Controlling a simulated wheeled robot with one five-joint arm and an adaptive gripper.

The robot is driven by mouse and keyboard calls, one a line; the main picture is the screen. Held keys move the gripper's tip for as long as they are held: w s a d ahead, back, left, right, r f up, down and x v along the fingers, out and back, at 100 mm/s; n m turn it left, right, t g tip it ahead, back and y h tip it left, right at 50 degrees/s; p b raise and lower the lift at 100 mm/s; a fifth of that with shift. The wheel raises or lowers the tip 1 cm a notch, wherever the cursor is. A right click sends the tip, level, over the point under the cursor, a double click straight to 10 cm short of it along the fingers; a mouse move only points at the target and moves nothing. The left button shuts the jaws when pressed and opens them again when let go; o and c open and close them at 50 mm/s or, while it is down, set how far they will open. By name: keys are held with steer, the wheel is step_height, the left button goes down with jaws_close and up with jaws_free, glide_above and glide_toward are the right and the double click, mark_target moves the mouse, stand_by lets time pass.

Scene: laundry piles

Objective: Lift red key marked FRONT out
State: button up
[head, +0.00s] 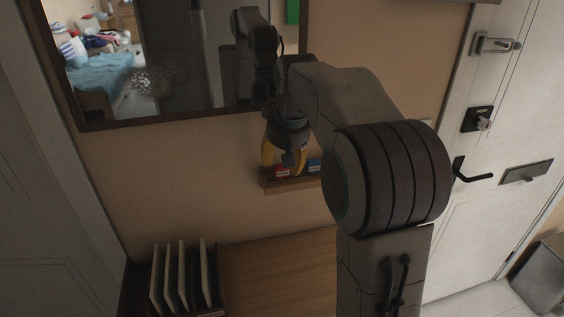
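A small red item (281,172) with a pale label sits on a narrow wooden wall shelf (288,187); the lettering is too small to read, and I cannot make out a key shape. A blue item (315,164) sits just to its right, partly hidden by my arm. My gripper (283,165) points down at the shelf with its yellow fingers spread apart. The red item shows between and just below the fingertips; I cannot tell whether they touch it. The right part of the shelf is hidden behind my arm.
A framed mirror (100,122) hangs above the shelf and reflects a bed. A wooden surface (275,275) lies below, with several upright pale panels (181,275) at its left. A white door (460,225) with a black handle (472,174) and a lock plate (478,118) stands at right.

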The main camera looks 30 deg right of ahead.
mark_target(282, 169)
steer(key=shift+w+d+f+p, duration=0.15)
steer(key=shift+f+p, duration=0.1)
steer(key=shift+p, duration=0.2)
steer(key=shift+p+x, duration=0.5)
steer(key=shift+x, duration=1.65)
steer(key=shift+c, duration=0.4)
jaws_close()
steer(key=shift+r, duration=0.1)
steer(key=shift+r+p, duration=1.05)
steer(key=shift+r, duration=0.2)
steer(key=shift+r, duration=0.1)
